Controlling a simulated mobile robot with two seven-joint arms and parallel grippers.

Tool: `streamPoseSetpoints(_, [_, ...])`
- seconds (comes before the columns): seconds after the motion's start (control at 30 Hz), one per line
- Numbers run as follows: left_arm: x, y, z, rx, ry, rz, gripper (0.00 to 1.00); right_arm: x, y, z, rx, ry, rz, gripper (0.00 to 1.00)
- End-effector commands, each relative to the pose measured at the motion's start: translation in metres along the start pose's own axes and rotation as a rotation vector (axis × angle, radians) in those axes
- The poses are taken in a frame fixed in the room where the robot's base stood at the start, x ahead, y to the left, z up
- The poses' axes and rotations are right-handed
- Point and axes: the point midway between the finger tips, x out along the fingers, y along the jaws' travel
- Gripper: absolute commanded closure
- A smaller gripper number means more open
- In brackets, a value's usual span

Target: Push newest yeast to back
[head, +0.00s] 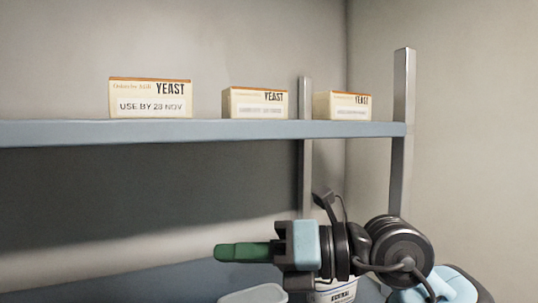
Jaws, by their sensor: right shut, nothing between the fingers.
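Three yeast boxes stand on a blue-grey shelf (210,131). The left box (150,98) looks largest and its label reads "USE BY 23 NOV", though the day is a little blurred. The middle box (258,103) and the right box (342,106) look smaller, and their date labels are too small to read. My right gripper (228,252) is below the shelf, pointing left, with its green fingers shut and empty. It is apart from all the boxes. My left gripper is not in view.
Metal uprights (403,135) carry the shelf at its right end. A lower surface (150,285) holds a pale container (254,294) and a labelled tub (335,291), partly behind my right arm. Gaps separate the boxes on the shelf.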

Motion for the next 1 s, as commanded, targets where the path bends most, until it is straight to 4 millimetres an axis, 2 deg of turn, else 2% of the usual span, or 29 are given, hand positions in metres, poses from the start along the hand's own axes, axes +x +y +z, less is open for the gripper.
streamPoseSetpoints(0.27, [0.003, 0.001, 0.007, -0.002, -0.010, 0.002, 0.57, -0.029, 0.029, 0.073, -0.330, -0.057, -0.390, 1.00])
streamPoseSetpoints(0.4, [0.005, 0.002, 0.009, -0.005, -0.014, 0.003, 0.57, -0.057, 0.055, 0.114, -0.453, -0.156, -0.591, 1.00])
streamPoseSetpoints(0.6, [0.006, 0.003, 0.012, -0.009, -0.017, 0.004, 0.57, -0.100, 0.097, 0.157, -0.556, -0.321, -0.803, 1.00])
streamPoseSetpoints(0.8, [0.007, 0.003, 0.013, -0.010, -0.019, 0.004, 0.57, -0.120, 0.118, 0.172, -0.585, -0.406, -0.886, 1.00])
streamPoseSetpoints(1.0, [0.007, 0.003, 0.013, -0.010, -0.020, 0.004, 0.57, -0.121, 0.120, 0.173, -0.585, -0.411, -0.890, 1.00])
